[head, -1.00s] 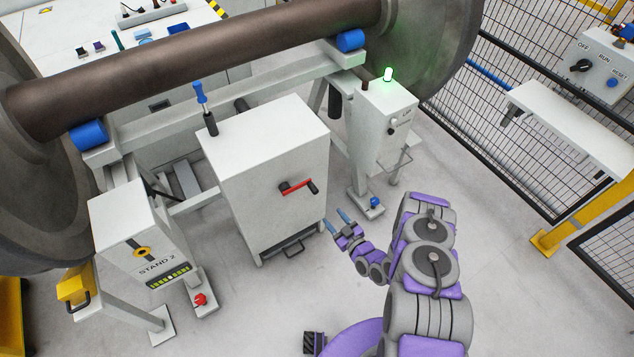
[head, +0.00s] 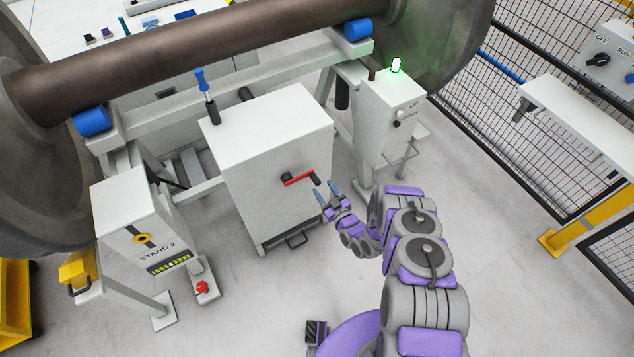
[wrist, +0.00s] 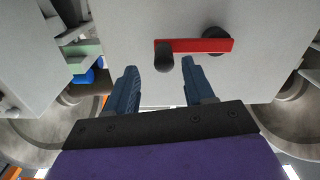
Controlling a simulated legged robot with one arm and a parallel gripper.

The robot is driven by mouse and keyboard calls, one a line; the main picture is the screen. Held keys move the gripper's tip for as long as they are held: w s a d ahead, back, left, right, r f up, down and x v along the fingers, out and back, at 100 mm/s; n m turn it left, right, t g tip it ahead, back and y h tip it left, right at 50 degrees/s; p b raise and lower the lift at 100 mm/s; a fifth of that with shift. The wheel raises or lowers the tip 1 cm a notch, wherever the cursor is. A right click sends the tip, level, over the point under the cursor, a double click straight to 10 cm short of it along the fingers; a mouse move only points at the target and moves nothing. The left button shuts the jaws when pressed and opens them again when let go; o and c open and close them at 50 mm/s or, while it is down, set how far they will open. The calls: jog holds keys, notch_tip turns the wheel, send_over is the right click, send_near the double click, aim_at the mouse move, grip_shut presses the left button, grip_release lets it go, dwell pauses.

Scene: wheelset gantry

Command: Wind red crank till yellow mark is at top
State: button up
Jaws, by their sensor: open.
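The red crank (head: 300,178) sits on the front of a white cabinet (head: 262,215). Its arm points right from a dark hub, with a dark handle at the outer end. In the wrist view the red crank arm (wrist: 200,45) lies just beyond the fingertips, its dark handle (wrist: 163,57) between the fingers' lines. My gripper (head: 327,192) is open and empty, just right of and below the handle; its two blue fingers (wrist: 158,80) show in the wrist view, apart from the crank. I cannot make out a yellow mark on the crank or cabinet face.
A large wheelset with a brown axle (head: 200,55) rests on blue rollers behind the cabinet. A white post with a green lamp (head: 395,66) stands to the right. The STAND 2 box (head: 140,235) stands left.

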aim_at(316, 180)
jog(key=x, duration=0.4)
jog(key=b+x, duration=0.1)
jog(key=x, duration=0.1)
jog(key=shift+s+a, duration=0.25)
jog(key=shift+a, duration=0.2)
jog(key=shift+d, duration=0.4)
jog(key=shift+c, duration=1.6)
jog(key=shift+a, duration=0.3)
jog(key=c, duration=0.5)
jog(key=shift+d, duration=0.1)
grip_shut()
